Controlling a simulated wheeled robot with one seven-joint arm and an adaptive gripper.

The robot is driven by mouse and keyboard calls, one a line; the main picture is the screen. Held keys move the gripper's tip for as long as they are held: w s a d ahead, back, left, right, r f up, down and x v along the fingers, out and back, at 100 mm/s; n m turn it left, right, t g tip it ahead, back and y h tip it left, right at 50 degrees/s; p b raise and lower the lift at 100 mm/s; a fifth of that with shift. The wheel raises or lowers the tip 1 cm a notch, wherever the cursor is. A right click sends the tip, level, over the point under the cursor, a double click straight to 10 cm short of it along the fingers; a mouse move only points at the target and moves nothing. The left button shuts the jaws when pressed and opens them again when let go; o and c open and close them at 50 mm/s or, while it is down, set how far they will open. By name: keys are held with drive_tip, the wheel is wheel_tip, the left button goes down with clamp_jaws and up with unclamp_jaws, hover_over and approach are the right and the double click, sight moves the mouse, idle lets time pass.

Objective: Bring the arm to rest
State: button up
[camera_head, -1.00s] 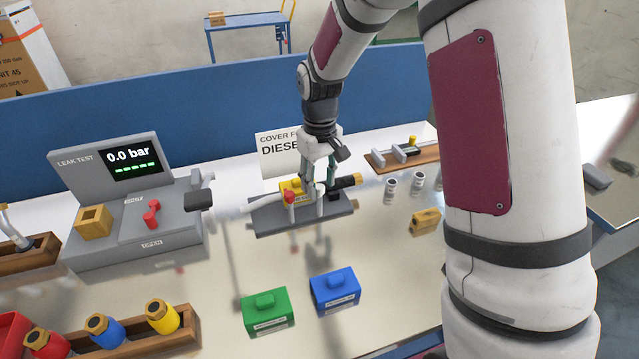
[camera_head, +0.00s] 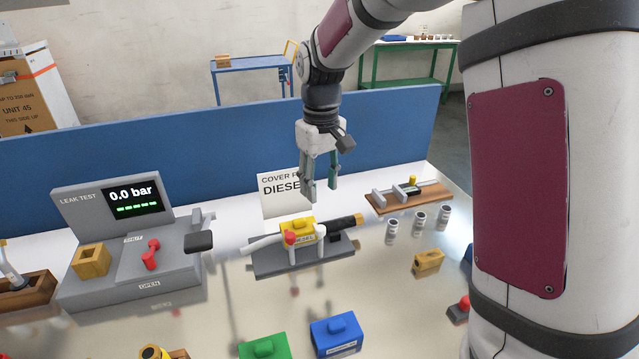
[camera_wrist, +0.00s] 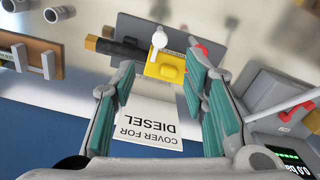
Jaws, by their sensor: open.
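My gripper (camera_head: 320,188) hangs from my arm above the back of the bench, with its teal-padded fingers apart and nothing between them. Below it, a yellow block (camera_head: 298,230) sits on a grey base plate (camera_head: 280,262) with white pipes, a red knob and a black-and-gold end piece. The gripper is clear of this assembly. In the wrist view, my open fingers (camera_wrist: 160,95) frame the yellow block (camera_wrist: 166,67) and a white sign reading "COVER FOR DIESEL" (camera_wrist: 148,124). The sign (camera_head: 275,205) stands behind the assembly in the head view, partly hidden by the gripper.
A leak tester (camera_head: 75,200) reading 0.0 bar stands left. Green (camera_head: 263,347) and blue (camera_head: 335,333) boxes lie in front. A wooden-based fixture (camera_head: 410,197) and small metal cylinders (camera_head: 419,220) are right. A blue panel (camera_head: 180,140) runs behind the bench.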

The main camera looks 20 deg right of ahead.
drive_tip(key=s+r+m+t, duration=0.2)
drive_tip(key=s+r+t, duration=0.1)
drive_tip(key=s+r, duration=0.9)
drive_tip(key=s+f+m+t, duration=0.1)
drive_tip(key=s+f+t, duration=0.1)
drive_tip(key=s, duration=1.3)
drive_tip(key=shift+d, duration=0.2)
